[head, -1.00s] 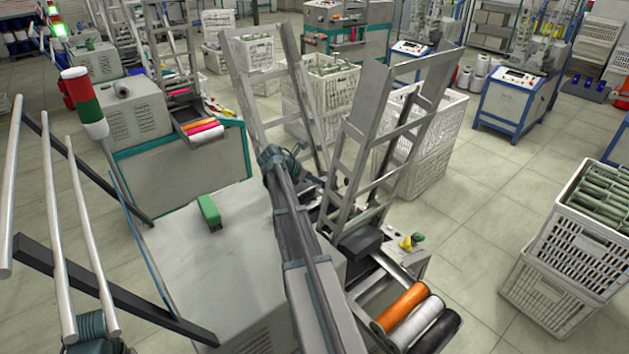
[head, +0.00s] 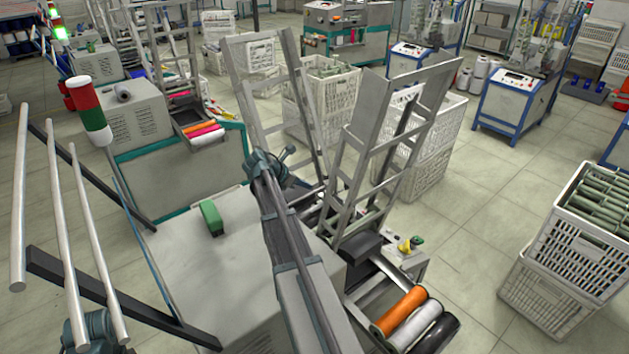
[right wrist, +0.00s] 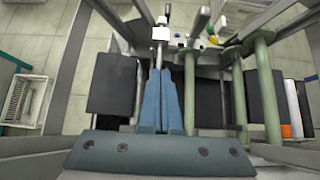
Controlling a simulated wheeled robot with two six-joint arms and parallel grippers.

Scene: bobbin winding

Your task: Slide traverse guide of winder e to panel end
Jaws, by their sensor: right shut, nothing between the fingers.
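The near winder (head: 225,265) has a grey body, tall ladder-like metal frames and a small control box (head: 408,262) with yellow and green knobs. My right gripper (head: 290,168) is over the winder, between the frames. In the right wrist view its blue fingers (right wrist: 161,72) are shut and empty. A small silver fitting (right wrist: 161,33), possibly the traverse guide, shows just beyond the fingertips; contact is unclear. In the head view the guide is not clearly visible. A dark teal part, likely my left gripper (head: 95,328), shows partly behind pale rods at lower left; its fingers are unclear.
Orange, white and black rolls (head: 400,311) lie at the winder's front. A green block (head: 211,217) sits on its top. Ladder frames (head: 385,150) rise close by my right gripper. White crates (head: 550,285) stand on the right; the floor between is clear.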

